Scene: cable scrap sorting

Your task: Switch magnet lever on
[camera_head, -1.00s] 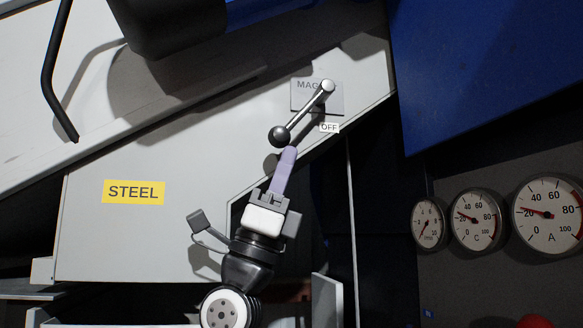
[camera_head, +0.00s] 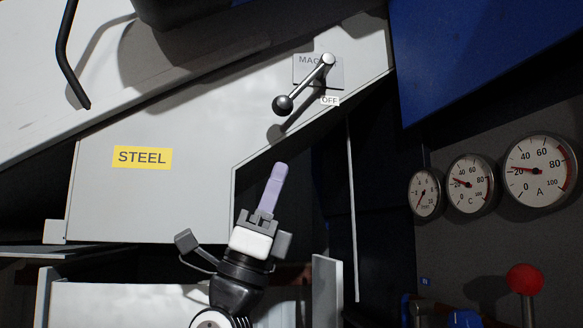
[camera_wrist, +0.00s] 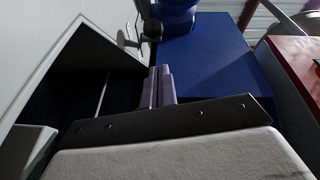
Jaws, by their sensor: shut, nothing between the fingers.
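The magnet lever (camera_head: 306,82) is a metal rod with a dark round knob (camera_head: 283,105). It slants down and left from its pivot on a grey plate (camera_head: 309,76) whose lettering it partly covers. A small white tag (camera_head: 330,100) beside it reads OFF. My gripper (camera_head: 280,167) is below the knob, with a clear gap in the picture and its lilac fingers pointing up. In the wrist view the fingers (camera_wrist: 160,70) are together and empty.
A grey panel with a yellow STEEL label (camera_head: 142,157) is on the left. A blue housing (camera_head: 480,60) fills the upper right, above several dial gauges (camera_head: 540,170). A red knob (camera_head: 524,280) stands at the lower right. A dark opening lies behind my gripper.

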